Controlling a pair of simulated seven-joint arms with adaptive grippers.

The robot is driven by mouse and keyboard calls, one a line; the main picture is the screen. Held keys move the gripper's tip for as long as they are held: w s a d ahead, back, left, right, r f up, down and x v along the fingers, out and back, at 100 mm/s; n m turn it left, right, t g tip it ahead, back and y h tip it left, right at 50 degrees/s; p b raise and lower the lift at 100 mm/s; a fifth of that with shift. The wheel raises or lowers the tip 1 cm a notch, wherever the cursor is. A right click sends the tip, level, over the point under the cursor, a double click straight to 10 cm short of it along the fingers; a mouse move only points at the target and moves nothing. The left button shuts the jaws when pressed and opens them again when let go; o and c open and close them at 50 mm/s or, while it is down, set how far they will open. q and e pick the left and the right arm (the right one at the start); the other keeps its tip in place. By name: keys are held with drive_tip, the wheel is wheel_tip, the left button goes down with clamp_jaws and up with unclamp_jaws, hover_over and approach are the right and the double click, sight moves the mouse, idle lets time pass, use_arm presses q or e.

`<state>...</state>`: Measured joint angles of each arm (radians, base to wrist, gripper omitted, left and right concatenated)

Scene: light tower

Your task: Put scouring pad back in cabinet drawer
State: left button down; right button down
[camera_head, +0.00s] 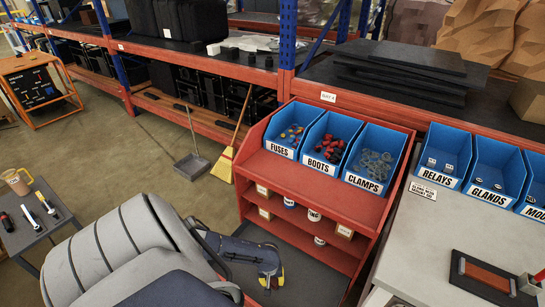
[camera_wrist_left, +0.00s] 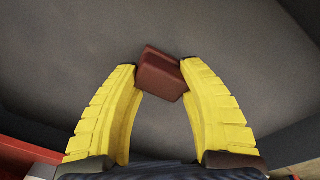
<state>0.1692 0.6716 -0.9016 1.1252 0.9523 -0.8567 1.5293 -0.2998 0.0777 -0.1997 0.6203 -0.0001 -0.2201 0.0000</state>
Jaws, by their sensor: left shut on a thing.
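My left gripper (camera_head: 272,281) is low in the head view, over the dark floor of the red shelf unit's base. Its yellow fingers also show in the left wrist view (camera_wrist_left: 158,72). They are shut on a small reddish-brown block, the scouring pad (camera_wrist_left: 162,75), held at the fingertips and tilted. In the head view the pad is not clearly visible. I cannot make out a cabinet drawer in either view. My right gripper is not in view.
The red shelf unit (camera_head: 312,183) holds blue bins of fuses, boots and clamps, with cans and small boxes below. A grey bench (camera_head: 440,230) stands at right. A broom (camera_head: 222,164) and dustpan (camera_head: 191,166) stand behind. A small side table (camera_head: 40,237) is at left.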

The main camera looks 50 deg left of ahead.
use_arm(q)
drive_tip(key=shift+f, duration=0.35)
drive_tip(key=shift+f, duration=0.15)
drive_tip(key=c, duration=0.8)
unclamp_jaws()
wheel_tip(320, 180, up, 12)
drive_tip(key=s, duration=0.1)
drive_tip(key=shift+s, duration=0.15)
drive_tip(key=shift+o, duration=0.5)
drive_tip(key=shift+a, duration=0.1)
